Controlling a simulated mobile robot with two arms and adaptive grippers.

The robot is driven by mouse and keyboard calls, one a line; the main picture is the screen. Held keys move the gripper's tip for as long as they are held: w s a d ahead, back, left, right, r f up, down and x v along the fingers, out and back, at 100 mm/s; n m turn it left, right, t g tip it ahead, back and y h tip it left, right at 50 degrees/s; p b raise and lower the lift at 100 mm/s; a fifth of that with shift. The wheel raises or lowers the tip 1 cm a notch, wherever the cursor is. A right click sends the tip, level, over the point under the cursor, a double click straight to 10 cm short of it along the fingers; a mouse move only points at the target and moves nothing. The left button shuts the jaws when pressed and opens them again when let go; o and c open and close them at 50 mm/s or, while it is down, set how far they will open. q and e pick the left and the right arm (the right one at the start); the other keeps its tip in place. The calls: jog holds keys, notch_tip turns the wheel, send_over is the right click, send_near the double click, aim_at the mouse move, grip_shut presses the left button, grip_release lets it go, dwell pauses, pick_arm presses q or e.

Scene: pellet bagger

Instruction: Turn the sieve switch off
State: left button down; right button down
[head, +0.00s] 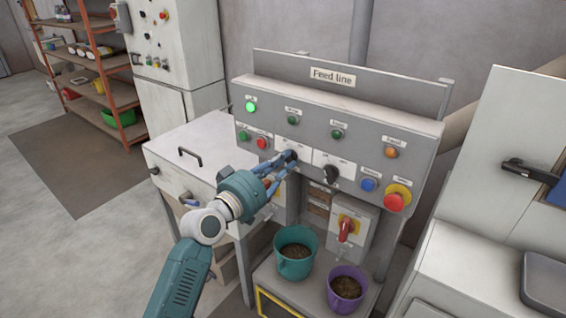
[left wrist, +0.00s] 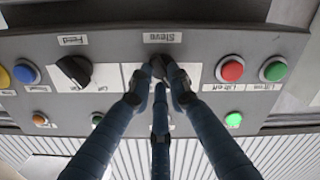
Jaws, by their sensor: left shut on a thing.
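The sieve switch is a dark rotary knob (left wrist: 157,65) under the upside-down "Sieve" label (left wrist: 158,38) in the left wrist view. My left gripper (head: 285,160) reaches the grey Feed line panel (head: 325,103) from the front left. Its blue fingers, also in the left wrist view (left wrist: 160,88), are closed around the knob. They cover most of the knob, and its pointing direction cannot be read. In the head view the knob is mostly hidden behind the fingers. My right gripper is in neither view.
The black feed knob (head: 330,174) is to the right on the same panel. Red (head: 262,142) and green (head: 243,135) buttons are to the left. A green lamp (head: 251,106) is lit. A red emergency button (head: 394,202) is at right. Teal (head: 295,262) and purple (head: 345,288) buckets stand below.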

pick_arm(q)
jog(key=shift+f, duration=0.1)
jog(key=c, duration=1.6)
grip_release()
jog(key=shift+c, duration=0.2)
jog(key=v, duration=1.2)
